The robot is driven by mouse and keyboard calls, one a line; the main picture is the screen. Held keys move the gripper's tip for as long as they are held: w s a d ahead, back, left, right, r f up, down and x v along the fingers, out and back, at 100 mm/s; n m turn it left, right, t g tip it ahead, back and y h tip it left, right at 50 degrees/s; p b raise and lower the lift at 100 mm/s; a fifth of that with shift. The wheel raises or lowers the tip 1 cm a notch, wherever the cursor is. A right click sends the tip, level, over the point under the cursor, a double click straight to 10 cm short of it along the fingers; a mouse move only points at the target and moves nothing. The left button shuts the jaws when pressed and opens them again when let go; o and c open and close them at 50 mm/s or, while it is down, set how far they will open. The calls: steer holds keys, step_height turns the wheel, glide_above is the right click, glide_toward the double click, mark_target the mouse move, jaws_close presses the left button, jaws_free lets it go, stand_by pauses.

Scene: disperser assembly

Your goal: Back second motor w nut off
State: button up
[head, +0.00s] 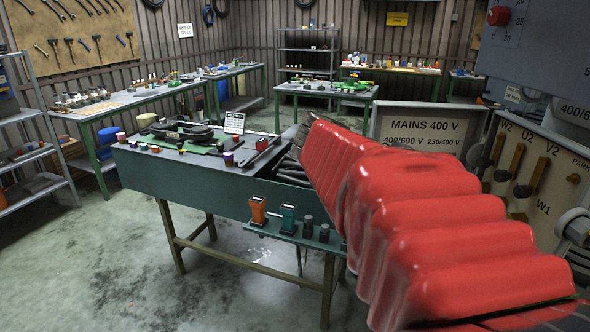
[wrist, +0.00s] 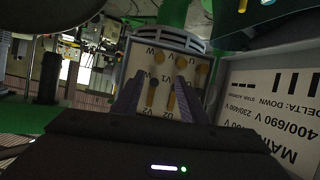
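The terminal board (head: 520,165) stands at the right in the head view, with brass-coloured parts and labels W2, U2, V2 and W1. In the wrist view the lettered terminal board (wrist: 184,122) appears upside down, with several brass-coloured links and round terminals. Individual nuts are too small and dark to tell apart. My gripper (wrist: 161,92) shows two ridged, purple-grey fingers set well apart, pointing at the board with nothing visible between them but the board. I cannot tell whether they touch it.
A MAINS 400 V sign board (head: 420,132) stands left of the terminal board; it also shows upside down in the wrist view (wrist: 265,110). A grey cabinet (head: 540,60) with a red knob is above. A green bench (head: 190,183) with coloured parts stands left. Floor is clear at front left.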

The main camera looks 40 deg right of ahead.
steer(key=x, duration=1.3)
steer(key=shift+s+d+f, duration=0.2)
steer(key=shift+d, duration=0.1)
